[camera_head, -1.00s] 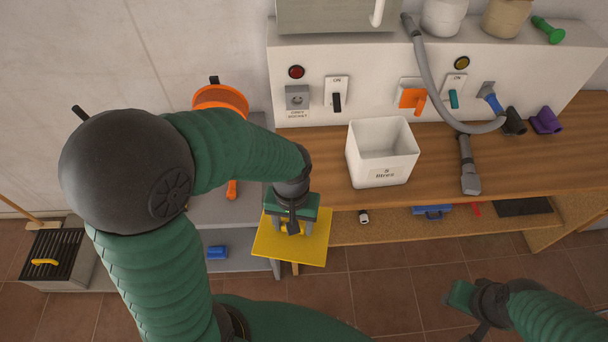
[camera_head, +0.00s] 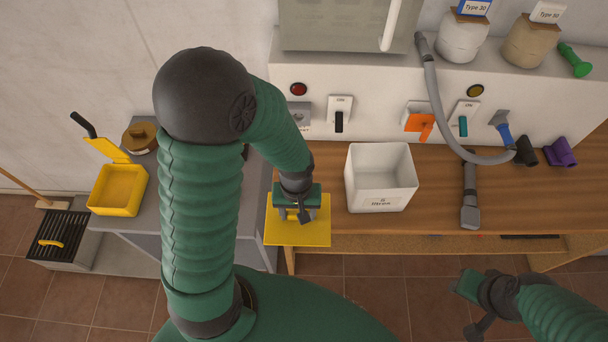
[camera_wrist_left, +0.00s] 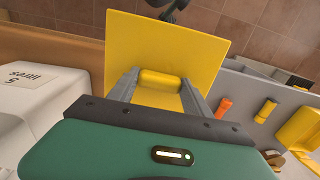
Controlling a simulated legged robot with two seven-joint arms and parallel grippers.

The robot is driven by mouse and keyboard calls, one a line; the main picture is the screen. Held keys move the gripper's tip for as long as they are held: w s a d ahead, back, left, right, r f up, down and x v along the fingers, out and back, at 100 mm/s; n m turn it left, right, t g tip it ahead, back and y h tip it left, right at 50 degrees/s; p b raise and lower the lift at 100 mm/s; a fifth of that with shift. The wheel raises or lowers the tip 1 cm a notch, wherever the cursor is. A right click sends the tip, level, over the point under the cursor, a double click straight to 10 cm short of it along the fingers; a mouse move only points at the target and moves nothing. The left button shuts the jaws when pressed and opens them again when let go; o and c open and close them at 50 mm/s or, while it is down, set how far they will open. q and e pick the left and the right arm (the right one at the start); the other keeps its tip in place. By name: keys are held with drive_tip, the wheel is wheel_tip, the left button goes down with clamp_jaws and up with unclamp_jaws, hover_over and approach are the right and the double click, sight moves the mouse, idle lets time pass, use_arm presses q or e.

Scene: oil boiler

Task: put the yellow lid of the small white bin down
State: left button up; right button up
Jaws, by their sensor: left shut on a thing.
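The yellow lid (camera_head: 284,233) is a flat square plate with a rounded handle, seen near the front edge of the wooden counter. My left gripper (camera_head: 297,212) is shut on the lid's handle; the handle sits between its fingers in the left wrist view (camera_wrist_left: 160,82). The small white bin (camera_head: 381,178), marked in litres, stands open on the counter just right of the lid. It also shows at the left of the left wrist view (camera_wrist_left: 40,110). My right gripper (camera_head: 470,306) is at the lower right, away from the counter; its fingers are too unclear to judge.
The wooden counter (camera_head: 433,195) holds a grey hose nozzle (camera_head: 470,205) right of the bin. A grey table (camera_head: 222,205) at left carries a yellow container (camera_head: 118,190). A white switch panel (camera_head: 375,85) stands behind. Tiled floor lies in front.

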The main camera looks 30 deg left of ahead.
use_arm(q)
drive_tip(key=w+a, duration=0.1)
drive_tip(key=w, duration=0.2)
drive_tip(key=w+a+f+p, duration=0.1)
drive_tip(key=w+a, duration=0.1)
drive_tip(key=w, duration=0.2)
drive_tip(key=w+a+p, duration=0.1)
drive_tip(key=w+a, duration=0.1)
drive_tip(key=w, duration=0.1)
drive_tip(key=shift+w+f, duration=0.15)
drive_tip(key=shift+f, duration=0.25)
wheel_tip(320, 180, down, 3)
drive_tip(key=shift+f+p, duration=0.1)
drive_tip(key=shift+p, duration=0.4)
drive_tip(key=shift+w+f, duration=0.15)
drive_tip(key=shift+f, duration=0.05)
drive_tip(key=o, duration=1.2)
drive_tip(key=shift+a, duration=0.1)
drive_tip(key=shift+o, duration=0.6)
drive_tip(key=shift+r, duration=0.1)
